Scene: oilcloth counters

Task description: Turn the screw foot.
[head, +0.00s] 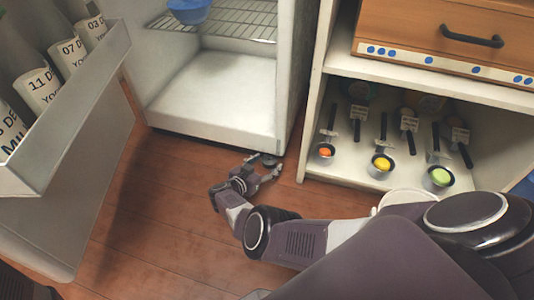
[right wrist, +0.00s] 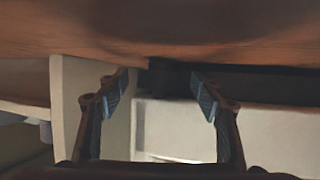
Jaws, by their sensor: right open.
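The screw foot (head: 268,158) is a small dark disc under the front right corner of the open fridge (head: 215,95). My right gripper (head: 265,168) is low over the floor at that corner, its fingers open and pointing at the foot. In the right wrist view, where the floor is at the top, the right gripper's (right wrist: 162,92) two padded fingertips stand wide apart. A dark shape between and beyond them looks like the screw foot (right wrist: 168,76), in shadow. I cannot tell whether a finger touches it. My left gripper is not in view.
The open fridge door (head: 75,140) with bottles in its rack stands at the left. A blue bowl (head: 188,10) sits on the wire shelf. At the right, a cabinet shelf (head: 345,178) holds several scoops with coloured contents, under a wooden drawer (head: 440,30). The wooden floor (head: 160,220) is clear.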

